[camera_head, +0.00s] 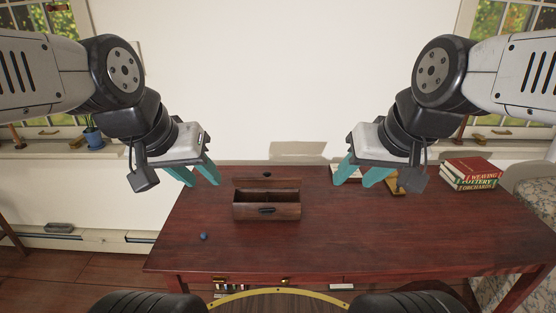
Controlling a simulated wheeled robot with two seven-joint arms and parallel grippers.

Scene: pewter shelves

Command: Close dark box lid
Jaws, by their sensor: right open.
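The dark wooden box (267,211) stands on the left half of the red-brown table. Its lid (267,183) is raised at the back edge, and the dark inside shows between lid and front wall. My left gripper (203,178) is above the table's left end, to the left of the box and apart from it. Its teal fingers are spread and hold nothing that I can see. My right gripper (355,178) is to the right of the box, apart from it, with its teal fingers open.
The table (400,235) is mostly bare in front and to the right. A small blue object (203,236) lies near its left front. Several stacked books (470,174) lie at the back right. A brown-yellow item (397,188) is partly hidden behind my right gripper.

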